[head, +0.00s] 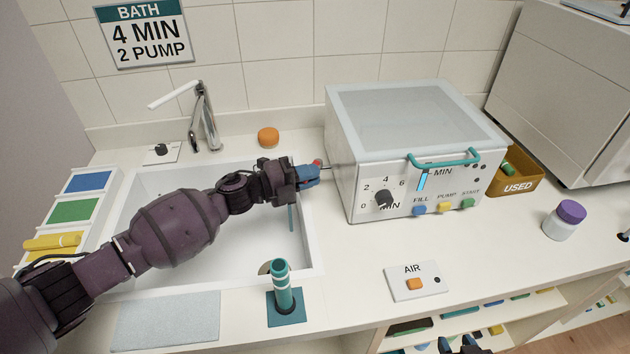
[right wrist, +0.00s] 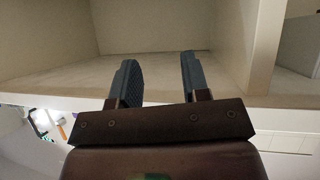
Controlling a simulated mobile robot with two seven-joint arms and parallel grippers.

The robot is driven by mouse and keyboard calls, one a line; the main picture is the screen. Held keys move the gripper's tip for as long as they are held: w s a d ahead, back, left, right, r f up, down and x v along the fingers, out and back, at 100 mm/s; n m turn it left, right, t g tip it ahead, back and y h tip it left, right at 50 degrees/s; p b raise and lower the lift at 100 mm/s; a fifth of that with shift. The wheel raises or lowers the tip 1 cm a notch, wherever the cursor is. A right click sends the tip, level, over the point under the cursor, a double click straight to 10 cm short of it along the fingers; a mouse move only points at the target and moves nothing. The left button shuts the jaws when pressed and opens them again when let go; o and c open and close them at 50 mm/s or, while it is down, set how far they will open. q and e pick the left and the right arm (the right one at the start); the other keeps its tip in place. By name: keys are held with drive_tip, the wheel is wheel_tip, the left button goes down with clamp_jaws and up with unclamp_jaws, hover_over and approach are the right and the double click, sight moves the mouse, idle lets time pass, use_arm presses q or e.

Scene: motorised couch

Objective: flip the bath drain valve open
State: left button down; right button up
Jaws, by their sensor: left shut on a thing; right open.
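The bath (head: 415,120) is a white box with a clear lid and a teal handle, standing right of the sink. Its drain valve (head: 317,163) shows as a small red part and a short metal stub on the bath's left side. My left gripper (head: 310,174), with blue fingers, is shut on the valve at the sink's right edge. The fingers hide most of the valve, so its lever position is unclear. A thin teal tube (head: 291,217) hangs below the gripper into the sink. My right gripper (right wrist: 158,75) is open and empty, low in front of the counter; its tips also show in the head view (head: 460,346).
The sink (head: 160,270) lies under my left arm, with a tap (head: 205,120) behind it. A teal tube holder (head: 284,305), an AIR switch plate (head: 415,281) and a purple-capped jar (head: 564,220) stand on the counter. Open shelves (head: 480,325) lie below its front edge.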

use_arm(q)
drive_tip(key=shift+w+a+f+m+g+h+b, duration=0.1)
drive_tip(key=shift+a+m+g+h+b, duration=0.1)
drive_tip(key=shift+m+g+b, duration=0.3)
drive_tip(key=shift+w+a+f+m+g+h+b, duration=0.1)
drive_tip(key=shift+a+m+g+h+b, duration=0.15)
drive_tip(key=shift+g, duration=0.45)
drive_tip(key=shift+r+m+g+b, duration=0.15)
drive_tip(key=shift+m+g+b, duration=0.2)
drive_tip(key=shift+g, duration=0.15)
use_arm(e)
drive_tip(key=shift+g, duration=0.3)
drive_tip(key=shift+s+d+f, duration=0.1)
drive_tip(key=shift+s+f, duration=0.2)
drive_tip(key=shift+f, duration=0.4)
drive_tip(key=shift+s+a+f, duration=0.1)
drive_tip(key=shift+s+f, duration=0.15)
drive_tip(key=shift+f, duration=0.4)
drive_tip(key=shift+s+d+f, duration=0.1)
drive_tip(key=shift+s+f, duration=0.2)
drive_tip(key=shift+f, duration=0.4)
use_arm(q)
drive_tip(key=c, duration=1.2)
unclamp_jaws()
use_arm(e)
drive_tip(key=shift+w+r, duration=0.4)
drive_tip(key=shift+w, duration=0.15)
